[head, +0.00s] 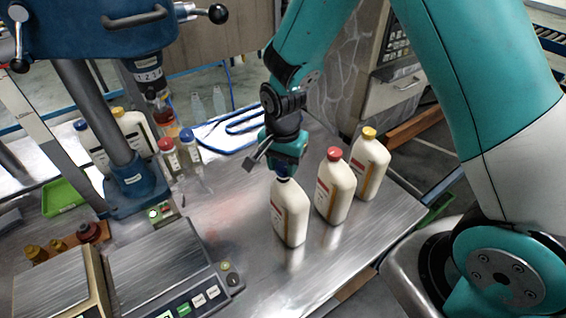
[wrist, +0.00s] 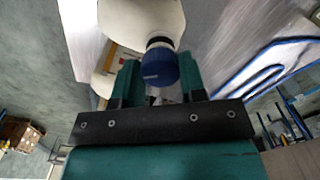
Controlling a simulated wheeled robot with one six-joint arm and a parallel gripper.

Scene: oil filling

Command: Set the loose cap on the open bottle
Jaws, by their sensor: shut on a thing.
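The open bottle (head: 290,212) is cream white with a red-and-white label and stands upright on the metal table. My gripper (head: 285,172) is directly above its neck, pointing down. In the wrist view my gripper (wrist: 160,74) is shut on the blue cap (wrist: 160,64), which sits between the two teal fingers. The bottle (wrist: 150,18) shows just beyond the cap, with a dark ring at its neck. The cap is in line with the neck or nearly so; I cannot tell whether it touches or is seated. The gripper mostly hides the cap in the head view.
A red-capped bottle (head: 336,188) and a yellow-capped bottle (head: 369,165) stand close on the right. A drill press (head: 125,180) and scales (head: 165,270) are on the left, with small bottles (head: 172,155) behind. The table front (head: 330,250) is clear.

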